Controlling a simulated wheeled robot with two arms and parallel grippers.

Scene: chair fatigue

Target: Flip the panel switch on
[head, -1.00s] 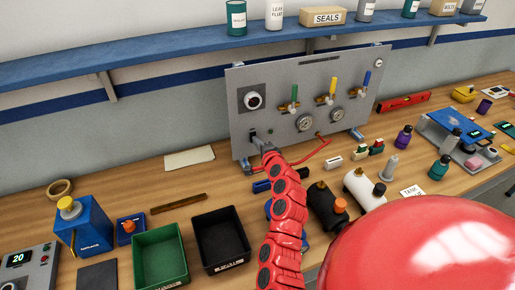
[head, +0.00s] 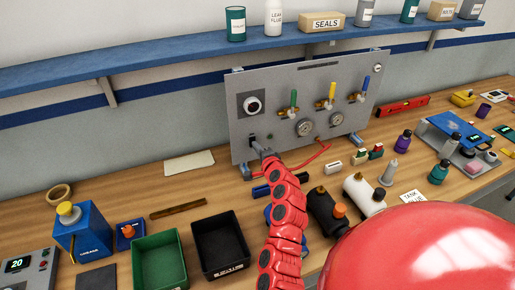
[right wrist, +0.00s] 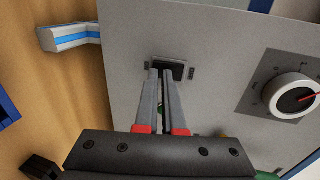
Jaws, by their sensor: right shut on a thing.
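The grey upright panel (head: 285,82) stands at the back of the workbench. The panel switch is a small black switch low on the panel's left side. It shows in the right wrist view (right wrist: 180,68) as a black block between two small dark marks. My right gripper (head: 259,148) reaches up to it from the front. In the right wrist view the two grey fingers (right wrist: 167,75) are close together, with their tips at the switch, shut on it. The tips hide part of the switch, so its position cannot be told. My left gripper is not in view.
A round dial (right wrist: 295,97) sits near the switch on the panel. Gauges, coloured valve levers and a red hose (head: 308,160) are to its right. Black (head: 221,237) and green (head: 158,258) bins and two small tanks (head: 325,210) stand in front.

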